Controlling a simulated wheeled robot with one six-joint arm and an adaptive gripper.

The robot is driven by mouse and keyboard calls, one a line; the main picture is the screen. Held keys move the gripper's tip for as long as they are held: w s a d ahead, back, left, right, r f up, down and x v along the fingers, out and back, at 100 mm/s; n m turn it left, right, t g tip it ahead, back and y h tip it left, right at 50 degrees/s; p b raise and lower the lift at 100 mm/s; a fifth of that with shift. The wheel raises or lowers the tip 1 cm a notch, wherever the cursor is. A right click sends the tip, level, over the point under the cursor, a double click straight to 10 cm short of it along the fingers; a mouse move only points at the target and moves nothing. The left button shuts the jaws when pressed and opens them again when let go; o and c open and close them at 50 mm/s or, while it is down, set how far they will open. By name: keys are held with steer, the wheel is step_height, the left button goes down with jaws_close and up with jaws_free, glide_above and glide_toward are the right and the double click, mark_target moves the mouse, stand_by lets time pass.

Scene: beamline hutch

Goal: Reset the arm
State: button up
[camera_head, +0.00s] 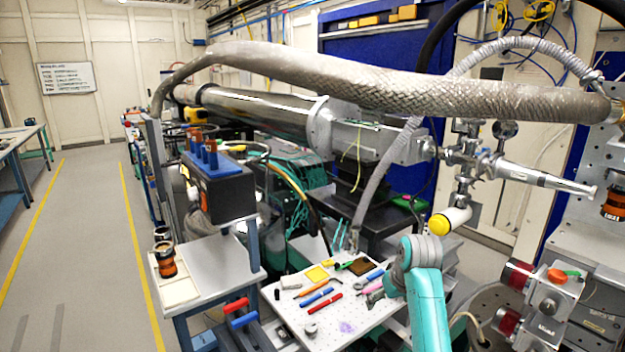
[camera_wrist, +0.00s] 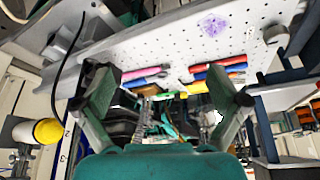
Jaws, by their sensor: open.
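My arm (camera_head: 424,300) is teal with a grey joint and rises at the lower right of the head view, in front of the perforated white board. My gripper (camera_wrist: 164,88) shows in the wrist view with its two dark fingers spread wide apart. Nothing is between the fingers, and only the board's edge and tools show beyond them. In the head view I cannot make out the gripper's fingers.
A grey side table (camera_head: 212,262) holds a tray with dark jars (camera_head: 164,262) left of the board. A beam pipe and braided hose (camera_head: 400,85) run overhead. A yellow-capped fitting (camera_head: 440,223) hangs near my arm. The aisle floor (camera_head: 85,270) at left is clear.

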steer(key=s+f+m+t, duration=0.1)
steer(key=s+f+t, duration=0.1)
steer(key=s+f, duration=0.8)
steer(key=s+f+t, duration=0.1)
steer(key=s+f, duration=0.5)
steer(key=f, duration=0.7)
steer(key=s+f+t, duration=0.2)
steer(key=s+f, duration=0.2)
steer(key=s, duration=0.7)
steer(key=s+m+t, duration=0.1)
steer(key=s, duration=1)
steer(key=s+r+t, duration=0.2)
steer(key=s+r, duration=0.7)
steer(key=s, duration=0.3)
steer(key=s+r+t+h, duration=0.1)
steer(key=s+r+t, duration=0.1)
steer(key=s+r, duration=0.8)
steer(key=shift+s+a+r+m, duration=0.3)
steer(key=shift+s+a, duration=0.1)
steer(key=shift+s, duration=0.5)
